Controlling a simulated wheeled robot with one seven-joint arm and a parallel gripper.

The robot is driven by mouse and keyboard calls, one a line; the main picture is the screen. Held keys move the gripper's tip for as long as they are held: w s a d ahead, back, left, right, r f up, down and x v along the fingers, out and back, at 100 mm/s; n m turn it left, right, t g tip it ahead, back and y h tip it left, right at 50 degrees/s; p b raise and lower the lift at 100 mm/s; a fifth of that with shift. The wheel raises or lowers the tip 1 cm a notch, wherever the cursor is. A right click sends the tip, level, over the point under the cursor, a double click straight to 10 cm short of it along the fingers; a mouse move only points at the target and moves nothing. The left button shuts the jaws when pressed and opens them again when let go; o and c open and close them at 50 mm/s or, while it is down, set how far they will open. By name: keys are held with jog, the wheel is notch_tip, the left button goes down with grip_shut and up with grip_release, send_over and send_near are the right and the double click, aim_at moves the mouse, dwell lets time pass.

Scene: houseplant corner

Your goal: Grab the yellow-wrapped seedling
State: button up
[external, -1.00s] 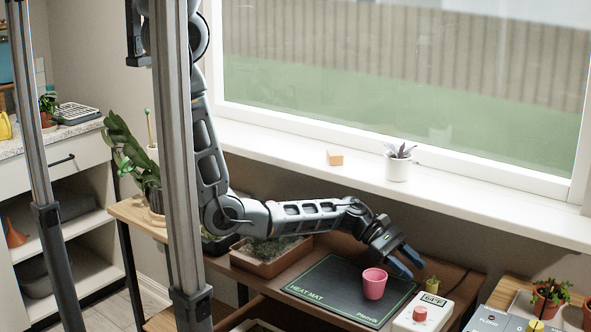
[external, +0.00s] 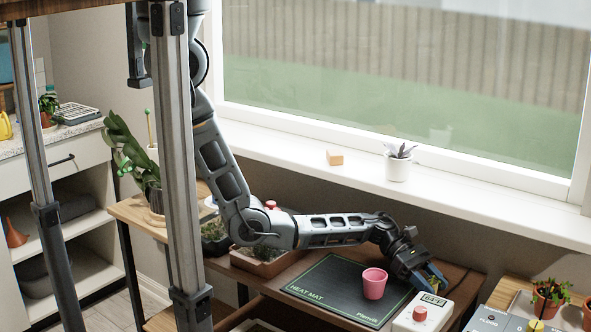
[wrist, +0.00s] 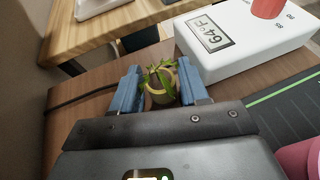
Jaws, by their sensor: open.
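The yellow-wrapped seedling (wrist: 161,96) stands upright in the wrist view, a small green plant in a yellow band. It sits on the brown wooden bench between the two blue fingers of my gripper (wrist: 160,92). The fingers are open, with a visible gap on each side of the seedling. In the external view my gripper (external: 432,280) is low over the bench, just right of the heat mat, and hides most or all of the seedling there.
A white thermostat box (external: 422,314) with a red knob stands close beside the seedling. A pink pot (external: 374,283) sits on the black heat mat (external: 330,285). The window wall and sill (external: 300,163) rise behind the bench. Another wooden table (wrist: 120,28) lies beyond it.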

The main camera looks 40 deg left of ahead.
jog(key=shift+b+x, duration=0.4)
jog(key=shift+x, duration=0.7)
jog(key=c, duration=0.7)
